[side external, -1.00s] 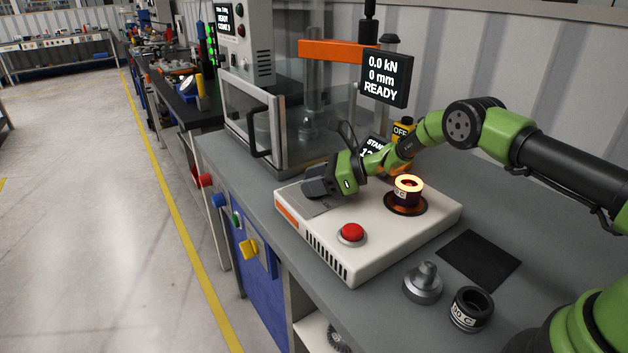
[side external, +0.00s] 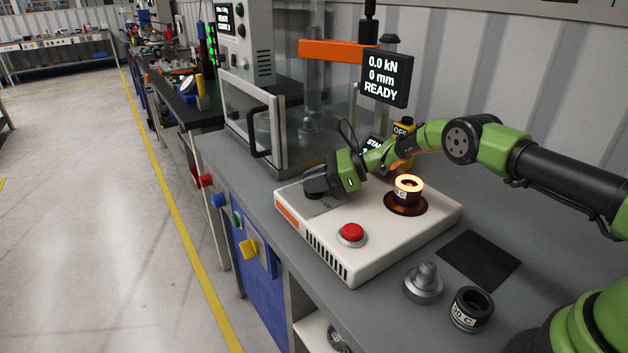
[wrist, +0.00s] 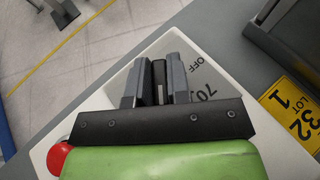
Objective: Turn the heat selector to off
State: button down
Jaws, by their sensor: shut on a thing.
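The heat selector is a dark knob (wrist: 159,78) on the grey panel of the white heater unit (side external: 388,241). In the wrist view it stands between the two fingers of my gripper (wrist: 158,80), which is shut on it. The panel print "OFF" and "70" shows just right of the fingers; the rest of the dial is hidden by the gripper. In the side view my gripper (side external: 318,186) is low over the panel at the unit's left end, and a dark round part shows under it. A bearing (side external: 407,191) glows orange on the heater's dark round plate.
A red button (side external: 352,232) sits on the unit's front. A grey stepped part (side external: 424,283), a dark ring (side external: 471,309) and a black mat (side external: 479,260) lie to the right. A clear-doored press guard (side external: 255,128) stands close behind my gripper.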

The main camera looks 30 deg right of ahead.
jog(key=c, duration=1.1)
grip_release()
jog(key=shift+d+r, duration=0.1)
jog(key=v, duration=0.9)
jog(key=shift+s+d+r, duration=0.2)
jog(key=shift+s, duration=0.05)
